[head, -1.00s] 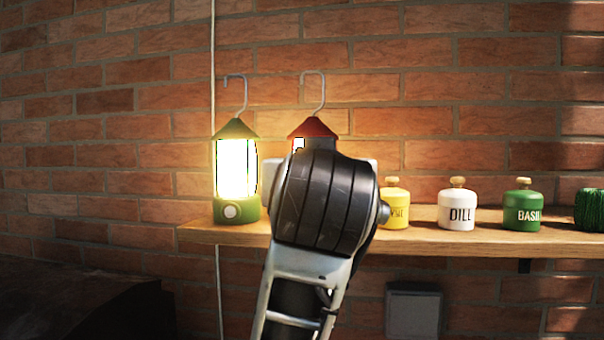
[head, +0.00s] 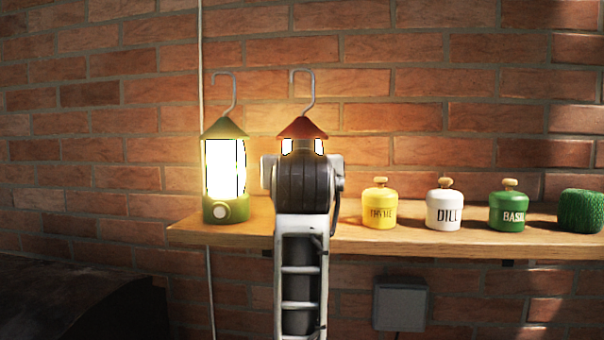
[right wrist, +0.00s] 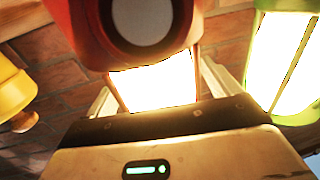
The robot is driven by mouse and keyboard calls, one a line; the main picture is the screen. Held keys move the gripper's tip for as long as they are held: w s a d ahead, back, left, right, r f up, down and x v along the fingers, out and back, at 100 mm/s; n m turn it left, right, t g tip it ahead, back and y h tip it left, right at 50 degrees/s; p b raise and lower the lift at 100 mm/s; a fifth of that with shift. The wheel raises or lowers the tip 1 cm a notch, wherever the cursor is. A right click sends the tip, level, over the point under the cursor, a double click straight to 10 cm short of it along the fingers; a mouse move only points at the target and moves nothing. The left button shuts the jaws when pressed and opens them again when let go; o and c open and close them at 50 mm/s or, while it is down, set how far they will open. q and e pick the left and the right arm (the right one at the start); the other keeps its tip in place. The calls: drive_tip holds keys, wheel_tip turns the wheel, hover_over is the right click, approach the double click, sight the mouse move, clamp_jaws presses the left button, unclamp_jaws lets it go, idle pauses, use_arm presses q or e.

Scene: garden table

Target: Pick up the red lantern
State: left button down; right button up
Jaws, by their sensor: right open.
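The red lantern (head: 303,128) stands on the wooden shelf (head: 420,240). In the head view its red roof, metal hook and the top of its glowing glass show; my right arm hides the rest. In the right wrist view its red base (right wrist: 85,25) and bright glass (right wrist: 150,85) fill the space in front of my right gripper (right wrist: 157,82). The gripper is open, with one finger on each side of the glass. I cannot tell whether either finger touches it. My left gripper is not in view.
A lit green lantern (head: 224,170) stands close on the left. To the right are a yellow thyme jar (head: 379,207), a white dill jar (head: 444,208), a green basil jar (head: 508,210) and green twine (head: 580,210). A brick wall (head: 450,80) rises behind.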

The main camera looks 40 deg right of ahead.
sight(296, 130)
drive_tip(key=c, duration=1.3)
drive_tip(key=shift+c, duration=0.3)
drive_tip(key=shift+r, duration=0.1)
drive_tip(key=shift+r, duration=0.6)
drive_tip(key=s+a+r, duration=0.1)
drive_tip(key=r, duration=0.1)
drive_tip(key=s+a+r+b, duration=0.1)
drive_tip(key=r, duration=0.1)
drive_tip(key=a+r, duration=0.1)
drive_tip(key=r, duration=0.2)
drive_tip(key=shift+s+a, duration=0.35)
drive_tip(key=shift+s, duration=0.05)
drive_tip(key=s+a+r+b, duration=0.2)
drive_tip(key=s+a+r, duration=0.2)
drive_tip(key=a, duration=0.3)
drive_tip(key=shift+s+a+r, duration=0.3)
drive_tip(key=shift+s, duration=0.5)
